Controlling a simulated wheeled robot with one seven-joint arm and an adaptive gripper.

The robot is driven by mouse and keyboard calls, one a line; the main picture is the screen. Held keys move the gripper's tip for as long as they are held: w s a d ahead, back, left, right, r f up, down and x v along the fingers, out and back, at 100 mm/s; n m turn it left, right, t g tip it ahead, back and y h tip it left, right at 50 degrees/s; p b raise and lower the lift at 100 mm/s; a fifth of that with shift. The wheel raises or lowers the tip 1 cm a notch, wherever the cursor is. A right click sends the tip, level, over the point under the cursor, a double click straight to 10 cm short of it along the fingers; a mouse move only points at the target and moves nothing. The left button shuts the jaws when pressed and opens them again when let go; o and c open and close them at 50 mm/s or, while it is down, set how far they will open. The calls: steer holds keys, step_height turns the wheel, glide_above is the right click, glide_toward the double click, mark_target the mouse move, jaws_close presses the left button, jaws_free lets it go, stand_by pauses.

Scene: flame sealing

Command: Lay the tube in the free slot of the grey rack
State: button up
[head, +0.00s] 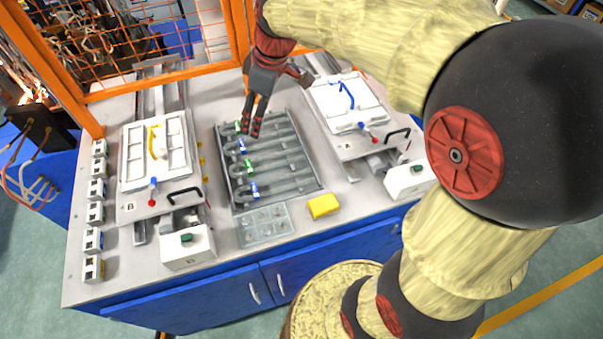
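The grey rack (223,150) lies in the middle of the bench. Several grey hooked tubes lie across it, with green labels (249,167) and blue labels (254,190) near their left ends. I cannot make out which slot is free. My gripper (251,134) points down over the upper left part of the rack, near the topmost green label (238,127). Its two fingers are close together. They hide part of the upper slots, and I cannot tell whether a tube is between them or whether they touch one.
White fixture B (132,165) with a yellow piece (153,140) stands left, fixture A (322,100) with a blue piece (345,93) right. A clear tray (265,226) and yellow block (323,206) lie in front of the rack. An orange mesh fence (120,90) stands behind.

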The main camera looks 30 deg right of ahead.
steer(key=s+r+m+t+h, duration=0.1)
steer(key=s+m, duration=0.8)
steer(key=s, duration=1.2)
steer(key=shift+s+a+r+t+h, duration=0.3)
steer(key=shift+s+t+h, duration=0.15)
steer(key=shift+t, duration=0.55)
steer(key=shift+w, duration=0.1)
step_height(320, 180, down, 8)
steer(key=b, duration=0.8)
